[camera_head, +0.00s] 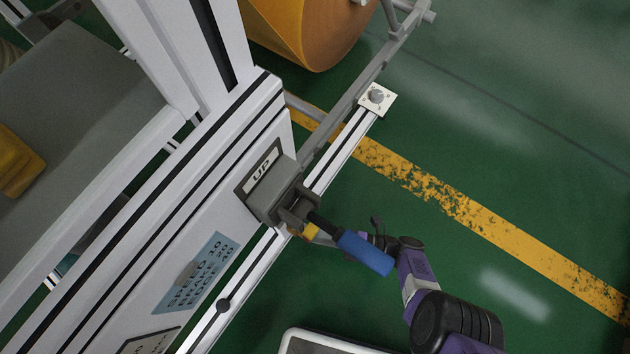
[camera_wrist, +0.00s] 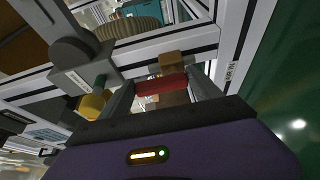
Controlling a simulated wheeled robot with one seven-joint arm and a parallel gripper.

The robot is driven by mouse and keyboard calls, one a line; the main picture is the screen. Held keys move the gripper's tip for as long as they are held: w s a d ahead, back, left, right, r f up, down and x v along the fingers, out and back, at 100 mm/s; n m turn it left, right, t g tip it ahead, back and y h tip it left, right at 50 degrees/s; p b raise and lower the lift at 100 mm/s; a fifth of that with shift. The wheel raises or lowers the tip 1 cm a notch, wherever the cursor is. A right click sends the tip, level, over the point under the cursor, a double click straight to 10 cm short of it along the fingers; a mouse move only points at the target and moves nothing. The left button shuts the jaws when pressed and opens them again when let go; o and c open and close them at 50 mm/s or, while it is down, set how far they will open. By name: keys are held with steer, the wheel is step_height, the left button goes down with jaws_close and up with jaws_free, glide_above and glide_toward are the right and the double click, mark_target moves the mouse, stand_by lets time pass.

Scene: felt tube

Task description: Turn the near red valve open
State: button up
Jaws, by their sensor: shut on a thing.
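The red valve handle (camera_wrist: 162,86) shows as a short red bar in the wrist view. It lies between the two dark fingers of my gripper (camera_wrist: 163,82), which is shut on it. A brown, brass-like block (camera_wrist: 172,62) sits just beyond the red bar, by the white frame. In the head view my purple arm comes in from the lower right. There my gripper is mostly hidden behind the blue lever grip, and the red valve is not visible. I cannot tell the valve's turn angle for certain.
A grey box marked UP (camera_head: 272,190) carries a lever with a blue grip (camera_head: 365,252), close in front of my wrist. The white machine frame (camera_head: 215,155) fills the left. An orange drum (camera_head: 310,30) stands at the top. Green floor at right is clear.

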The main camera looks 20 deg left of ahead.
steer(key=o, duration=1.4)
steer(key=d, duration=0.7)
steer(key=shift+w+d+b, duration=0.2)
steer(key=shift+d+b, duration=0.15)
steer(key=shift+d, duration=0.05)
